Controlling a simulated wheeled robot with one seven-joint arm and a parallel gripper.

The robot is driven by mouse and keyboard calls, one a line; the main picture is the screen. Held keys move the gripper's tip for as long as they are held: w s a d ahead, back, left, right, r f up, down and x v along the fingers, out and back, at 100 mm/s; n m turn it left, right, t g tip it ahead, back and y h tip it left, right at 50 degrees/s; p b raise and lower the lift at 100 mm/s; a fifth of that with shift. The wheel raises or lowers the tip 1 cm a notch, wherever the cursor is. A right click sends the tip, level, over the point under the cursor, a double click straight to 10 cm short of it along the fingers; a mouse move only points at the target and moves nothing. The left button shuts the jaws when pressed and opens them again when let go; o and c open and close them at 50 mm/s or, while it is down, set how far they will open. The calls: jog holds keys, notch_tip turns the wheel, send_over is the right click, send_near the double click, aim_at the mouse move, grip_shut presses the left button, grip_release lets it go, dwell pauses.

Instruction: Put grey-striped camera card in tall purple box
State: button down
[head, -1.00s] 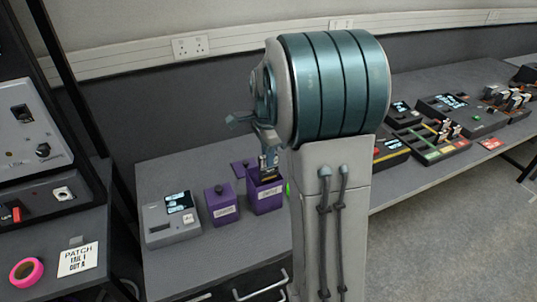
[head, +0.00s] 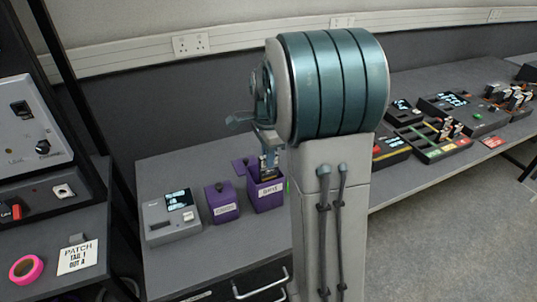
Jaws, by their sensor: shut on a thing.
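The tall purple box (head: 268,198) stands open on the grey bench, with a white label on its front. A purple lid (head: 240,166) shows just behind its left side. My gripper (head: 267,163) is over the mouth of the box, pointing down, shut on a small dark card (head: 265,172). The card's lower end is at or just inside the box mouth; I cannot tell how deep. Its grey stripe is too small to make out. My arm hides part of the view to the right of the box.
A shorter purple box (head: 222,204) with a knobbed lid stands just left of the tall one. A grey device with a screen (head: 171,217) is further left. More devices and card racks (head: 436,138) fill the bench on the right. A pink tape roll (head: 26,269) lies at lower left.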

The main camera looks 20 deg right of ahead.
aim_at(268, 178)
jog(key=shift+f+b, duration=0.65)
jog(key=shift+f, duration=0.4)
jog(key=shift+f, duration=0.2)
jog(key=shift+f+b, duration=1.05)
jog(key=shift+f, duration=0.45)
jog(key=c, duration=1.3)
grip_release()
jog(key=shift+c, duration=1.3)
